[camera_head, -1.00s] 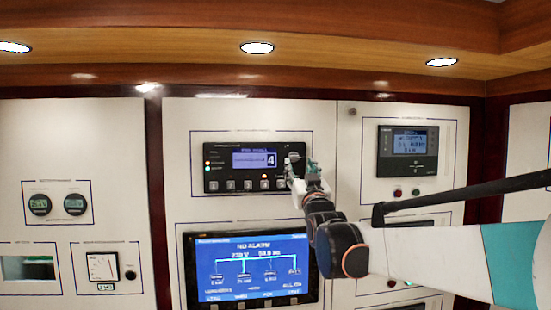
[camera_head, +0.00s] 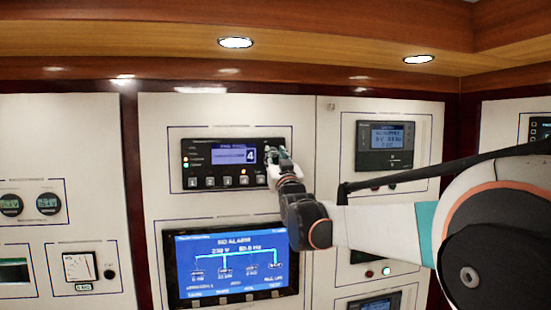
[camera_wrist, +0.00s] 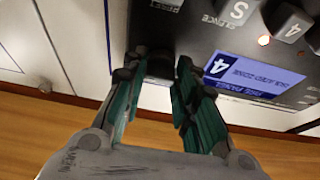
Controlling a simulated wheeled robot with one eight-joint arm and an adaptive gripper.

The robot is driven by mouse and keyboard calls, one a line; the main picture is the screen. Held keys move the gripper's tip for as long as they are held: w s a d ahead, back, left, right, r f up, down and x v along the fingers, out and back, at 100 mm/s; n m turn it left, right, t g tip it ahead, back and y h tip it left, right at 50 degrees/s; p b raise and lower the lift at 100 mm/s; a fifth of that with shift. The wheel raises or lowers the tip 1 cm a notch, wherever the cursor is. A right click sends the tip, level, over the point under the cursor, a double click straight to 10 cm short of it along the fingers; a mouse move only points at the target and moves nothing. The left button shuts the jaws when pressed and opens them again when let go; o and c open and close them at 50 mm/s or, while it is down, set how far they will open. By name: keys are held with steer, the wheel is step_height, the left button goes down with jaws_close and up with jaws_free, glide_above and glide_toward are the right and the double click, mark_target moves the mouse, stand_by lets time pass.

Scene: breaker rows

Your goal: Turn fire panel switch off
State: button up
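The fire panel (camera_head: 207,154) is a black unit with a small blue screen showing a 4 and a row of grey buttons. It is mounted on the white wall, left of my gripper in the head view. My gripper (camera_head: 273,154) is at the panel's right end and covers the switch there. In the wrist view my gripper (camera_wrist: 158,75) has its two teal-padded fingers apart, with the dark switch knob (camera_wrist: 160,64) between their tips. I cannot tell whether the fingers touch the knob. The panel face (camera_wrist: 225,40) appears upside down there.
A large blue alarm display (camera_head: 230,265) is below the panel. Another dark meter unit (camera_head: 386,147) is to the right, beyond my arm. Round gauges (camera_head: 47,204) are at the far left. A wooden ledge (camera_head: 330,55) with lights overhangs the wall.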

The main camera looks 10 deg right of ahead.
steer(key=shift+n, duration=0.5)
steer(key=n+y, duration=0.1)
steer(key=n+y+b, duration=0.1)
steer(key=n, duration=0.1)
steer(key=n+y, duration=0.1)
steer(key=n, duration=0.1)
steer(key=shift+d+b, duration=0.25)
steer(key=shift+b, duration=0.05)
steer(key=n+g+y, duration=0.1)
steer(key=n, duration=0.2)
steer(key=n+g+y, duration=0.1)
steer(key=n, duration=0.2)
steer(key=shift+d+r+y, duration=0.15)
steer(key=shift+y, duration=0.25)
steer(key=n, duration=0.2)
steer(key=n+g, duration=0.1)
steer(key=n, duration=0.1)
steer(key=n+g+y, duration=0.1)
steer(key=n, duration=0.1)
steer(key=shift+d+r+n, duration=0.1)
steer(key=shift+r+n, duration=0.15)
steer(key=shift+n, duration=0.05)
steer(key=shift+r+n+g+p, duration=0.1)
steer(key=shift+n+g+p, duration=0.6)
steer(key=shift+n, duration=1.2)
steer(key=o, duration=1)
steer(key=shift+o, duration=0.2)
